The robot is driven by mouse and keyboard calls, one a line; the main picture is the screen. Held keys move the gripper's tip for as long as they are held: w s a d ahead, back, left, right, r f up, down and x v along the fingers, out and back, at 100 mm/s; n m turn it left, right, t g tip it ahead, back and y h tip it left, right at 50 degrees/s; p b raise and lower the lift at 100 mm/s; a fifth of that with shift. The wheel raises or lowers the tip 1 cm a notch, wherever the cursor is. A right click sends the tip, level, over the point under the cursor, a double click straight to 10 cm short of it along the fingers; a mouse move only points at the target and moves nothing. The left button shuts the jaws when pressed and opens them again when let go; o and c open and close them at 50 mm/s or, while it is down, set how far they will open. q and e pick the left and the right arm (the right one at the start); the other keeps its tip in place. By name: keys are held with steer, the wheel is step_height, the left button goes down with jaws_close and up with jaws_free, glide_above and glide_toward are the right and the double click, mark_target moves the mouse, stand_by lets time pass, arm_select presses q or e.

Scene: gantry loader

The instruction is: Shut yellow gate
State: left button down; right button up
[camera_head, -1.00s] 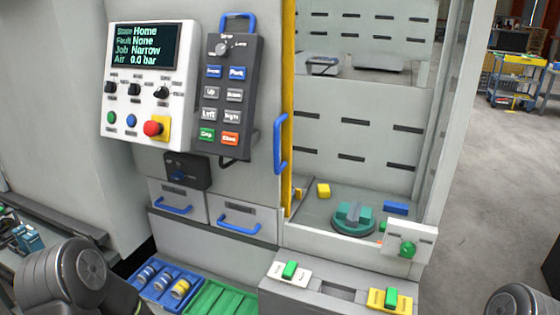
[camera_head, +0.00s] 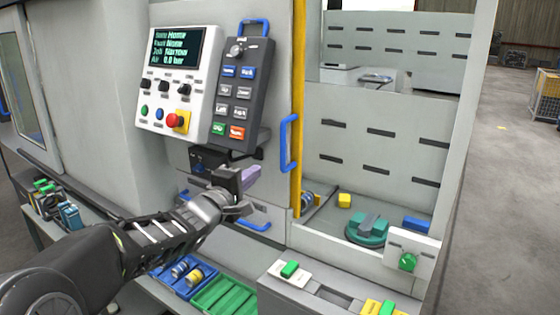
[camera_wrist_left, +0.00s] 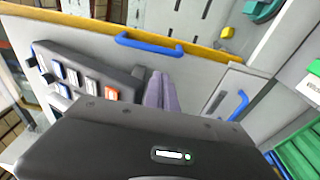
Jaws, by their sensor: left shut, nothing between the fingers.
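The yellow gate (camera_head: 299,100) is a tall, narrow yellow edge at the left side of the machine opening. A blue handle (camera_head: 288,143) is beside it on the grey panel. The opening to its right is uncovered. In the left wrist view the yellow edge (camera_wrist_left: 190,50) runs across the top with the blue handle (camera_wrist_left: 150,43) below it. My left gripper (camera_head: 250,177) is shut and empty in front of the panel, left of the handle and apart from it. Its pale purple fingers (camera_wrist_left: 158,90) show in the left wrist view. My right gripper is not in view.
A control panel (camera_head: 172,115) and a dark button pendant (camera_head: 238,105) hang above my left gripper. Blue (camera_head: 162,278) and green (camera_head: 212,309) trays lie below. Inside the opening are a teal round fixture (camera_head: 362,238) and a yellow block (camera_head: 344,201).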

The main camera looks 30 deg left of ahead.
arm_select(q)
steer(key=shift+w+d, duration=0.1)
steer(key=shift+d, duration=0.05)
steer(key=shift+w, duration=0.1)
steer(key=w+a+p, duration=0.1)
steer(key=w, duration=0.8)
steer(key=shift+w+a, duration=0.35)
steer(key=shift+d, duration=0.1)
